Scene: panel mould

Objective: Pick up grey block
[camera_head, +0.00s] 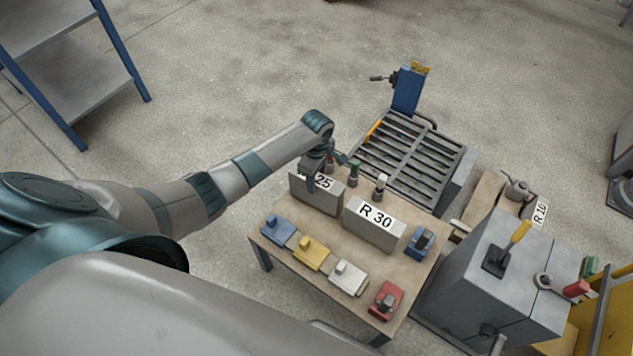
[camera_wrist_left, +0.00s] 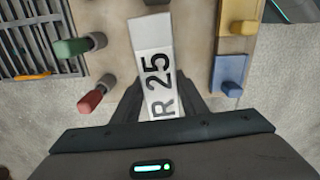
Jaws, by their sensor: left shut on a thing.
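A grey block labelled R 25 (camera_head: 317,197) stands at the far left part of the wooden table in the head view. It also shows in the left wrist view (camera_wrist_left: 151,38), with its white label facing the camera. My left gripper (camera_head: 316,180) is over this block, and its fingers lie on either side of it, shut on it. The fingers also show in the wrist view (camera_wrist_left: 160,105). A second grey block labelled R 30 (camera_head: 374,227) stands to its right on the table. I cannot tell whether the R 25 block is lifted. My right gripper is not in view.
The wooden table (camera_head: 294,262) carries blue (camera_head: 277,229), yellow (camera_head: 312,252), white (camera_head: 348,277) and red (camera_head: 386,299) pieces along its front edge. Small knobbed tools (camera_head: 354,170) stand behind the blocks. A slatted metal rack (camera_head: 408,158) and a grey machine (camera_head: 490,285) stand close by.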

